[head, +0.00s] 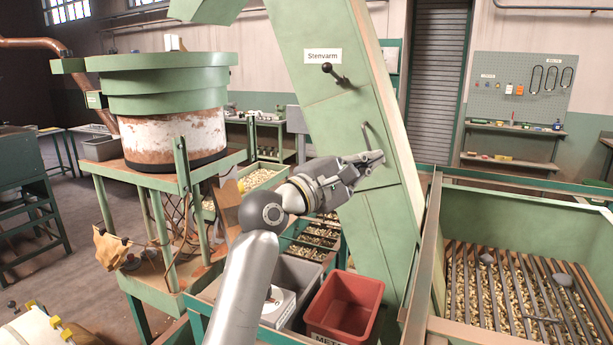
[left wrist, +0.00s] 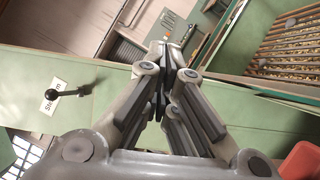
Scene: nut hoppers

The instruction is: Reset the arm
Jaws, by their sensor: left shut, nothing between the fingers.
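My left arm comes up from the bottom of the head view. Its gripper (head: 374,157) is raised in front of the green slanted chute labelled "Stenvarm", near a vertical metal handle (head: 366,134) on the chute's panel. The left wrist view shows the fingers of this gripper (left wrist: 163,88) brought together with nothing between them. I cannot tell whether the fingertips touch the chute or the handle. A black-knobbed lever (head: 332,72) is on the chute higher up; it also shows in the left wrist view (left wrist: 75,93). My right gripper is not in view.
A green hopper (head: 520,200) with a bar grate over nuts stands at the right; dark stones lie on the grate. A red bin (head: 345,305) and a grey bin (head: 297,272) sit below the arm. A green round machine (head: 160,85) stands at the left.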

